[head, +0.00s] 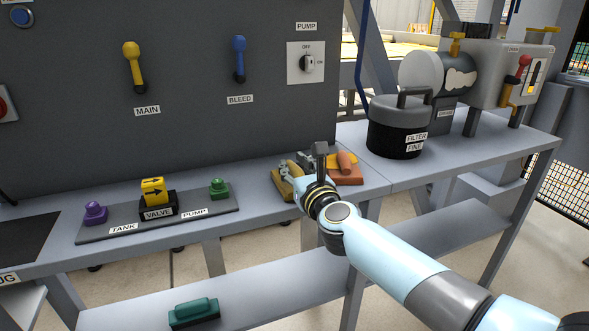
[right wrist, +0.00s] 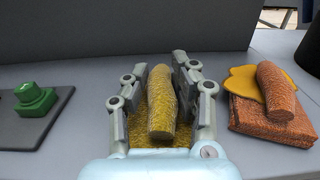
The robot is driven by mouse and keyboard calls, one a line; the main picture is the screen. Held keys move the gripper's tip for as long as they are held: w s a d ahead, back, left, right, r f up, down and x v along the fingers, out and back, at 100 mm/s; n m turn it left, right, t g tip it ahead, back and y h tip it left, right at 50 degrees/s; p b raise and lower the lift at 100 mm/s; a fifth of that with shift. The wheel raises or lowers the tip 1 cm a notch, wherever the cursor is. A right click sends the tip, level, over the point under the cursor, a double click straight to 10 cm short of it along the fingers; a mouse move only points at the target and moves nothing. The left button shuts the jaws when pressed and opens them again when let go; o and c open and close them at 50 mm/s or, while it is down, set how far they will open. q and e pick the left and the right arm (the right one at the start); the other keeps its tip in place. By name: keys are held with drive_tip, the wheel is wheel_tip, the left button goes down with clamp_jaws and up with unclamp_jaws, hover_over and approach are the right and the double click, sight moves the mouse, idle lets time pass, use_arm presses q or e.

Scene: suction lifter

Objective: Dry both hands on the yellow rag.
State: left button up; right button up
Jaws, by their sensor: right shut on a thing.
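The yellow rag (right wrist: 161,105) lies on the grey bench, a flat textured cloth with a thick raised roll on top. In the head view the yellow rag (head: 283,186) shows left of my right gripper (head: 306,168), which partly hides it. In the right wrist view my right gripper (right wrist: 161,78) has its fingers on both sides of the roll and is shut on it. The rag seems to rest on the bench. My left gripper is not in view.
An orange rag (right wrist: 270,128) with its own roll and a yellow-orange patch lies just right of the gripper. A black filter pot (head: 396,138) stands beyond it. A plate with a purple knob (head: 95,212), yellow valve block (head: 153,190) and green knob (head: 218,187) lies to the left.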

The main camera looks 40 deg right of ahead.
drive_tip(key=shift+f, duration=0.2)
drive_tip(key=o, duration=0.8)
